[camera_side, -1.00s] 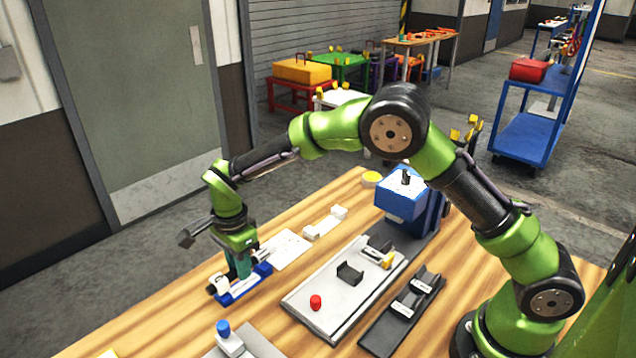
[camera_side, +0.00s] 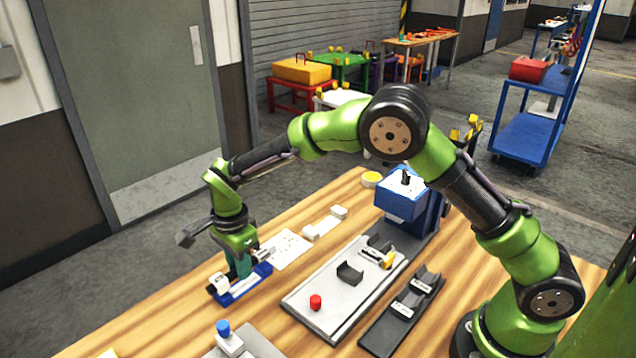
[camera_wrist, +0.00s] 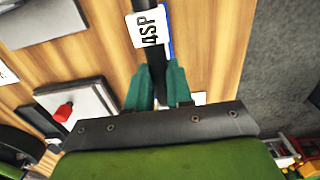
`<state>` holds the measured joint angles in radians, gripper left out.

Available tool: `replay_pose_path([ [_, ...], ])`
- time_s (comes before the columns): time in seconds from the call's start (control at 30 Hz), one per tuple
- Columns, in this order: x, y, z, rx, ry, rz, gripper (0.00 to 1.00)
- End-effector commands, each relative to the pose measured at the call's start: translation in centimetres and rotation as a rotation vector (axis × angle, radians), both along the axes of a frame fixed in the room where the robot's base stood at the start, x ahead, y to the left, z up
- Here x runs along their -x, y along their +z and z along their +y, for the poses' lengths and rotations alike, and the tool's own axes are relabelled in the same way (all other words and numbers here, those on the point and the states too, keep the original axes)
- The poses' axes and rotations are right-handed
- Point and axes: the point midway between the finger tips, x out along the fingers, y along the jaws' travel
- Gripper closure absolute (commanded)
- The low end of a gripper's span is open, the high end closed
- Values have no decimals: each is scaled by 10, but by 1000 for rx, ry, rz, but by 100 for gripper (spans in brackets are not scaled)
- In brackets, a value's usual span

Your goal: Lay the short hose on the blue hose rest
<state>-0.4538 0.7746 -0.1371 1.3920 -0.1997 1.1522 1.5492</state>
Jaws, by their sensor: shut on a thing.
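The short hose (camera_wrist: 158,74) is black with a white tag marked "4SP". It runs between the teal fingers of my gripper (camera_wrist: 156,90) in the wrist view, and the fingers are shut on it. In the side view my gripper (camera_side: 240,268) is low over the blue hose rest (camera_side: 256,279), at the left part of the table. The hose's white tag (camera_side: 218,282) shows at the rest's near left end. A blue edge of the rest (camera_wrist: 169,38) shows beside the tag in the wrist view. I cannot tell whether the hose touches the rest; the fingers hide part of it.
A grey tray (camera_side: 327,326) with a red knob (camera_side: 315,302) lies to the right. A dark rack (camera_side: 378,336) with tagged pieces lies beyond it. A white sheet (camera_side: 288,249) lies behind the rest. A blue-knobbed fixture (camera_side: 228,342) stands in front.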

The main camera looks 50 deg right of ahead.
Motion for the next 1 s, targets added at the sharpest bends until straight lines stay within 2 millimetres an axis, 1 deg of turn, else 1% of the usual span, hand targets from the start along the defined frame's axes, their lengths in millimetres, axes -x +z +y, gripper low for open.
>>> replay_pose_path([
  [0.47, 0, -1, 0, 0, 0, 0, 100],
  [1.0, 0, -11, 0, 0, 0, 0, 100],
])
